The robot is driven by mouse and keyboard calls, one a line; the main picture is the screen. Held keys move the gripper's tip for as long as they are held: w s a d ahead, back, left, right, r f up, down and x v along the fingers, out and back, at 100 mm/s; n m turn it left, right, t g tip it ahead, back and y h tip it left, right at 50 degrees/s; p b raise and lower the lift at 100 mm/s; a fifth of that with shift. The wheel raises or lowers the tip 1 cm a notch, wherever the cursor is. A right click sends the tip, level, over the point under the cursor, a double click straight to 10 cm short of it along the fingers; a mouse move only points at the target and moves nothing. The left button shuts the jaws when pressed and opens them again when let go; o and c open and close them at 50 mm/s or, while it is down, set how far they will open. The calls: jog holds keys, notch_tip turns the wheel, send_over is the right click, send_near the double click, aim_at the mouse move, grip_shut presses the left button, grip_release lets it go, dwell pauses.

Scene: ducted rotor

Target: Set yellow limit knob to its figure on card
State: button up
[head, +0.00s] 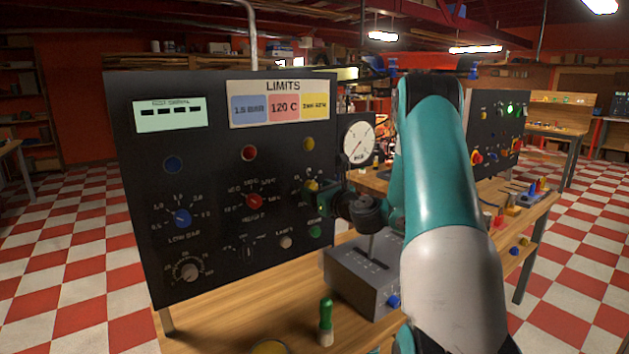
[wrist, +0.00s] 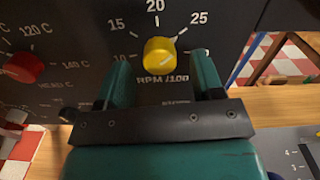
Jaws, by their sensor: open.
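The yellow knob (wrist: 160,54) is on the black panel in the wrist view, labelled RPM /100, with 15, 20 and 25 on its scale. A pale line at its upper right points roughly towards 25. My gripper (wrist: 163,78) is open, with one teal finger on each side of the knob's lower part; I cannot tell if either touches it. In the head view my gripper (head: 325,195) is at the panel's right side and hides most of the yellow knob. The LIMITS card (head: 281,86) has a yellow section (head: 315,105), its figure too small to read surely.
A red knob (wrist: 24,67) is left of my gripper in the wrist view. A blue knob (head: 182,218) is at the panel's left. A grey lever box (head: 362,275) and a green-topped peg (head: 326,320) stand on the bench below. A round gauge (head: 358,143) is right of the card.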

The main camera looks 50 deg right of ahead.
jog(key=shift+x, duration=0.8)
jog(key=c, duration=0.9)
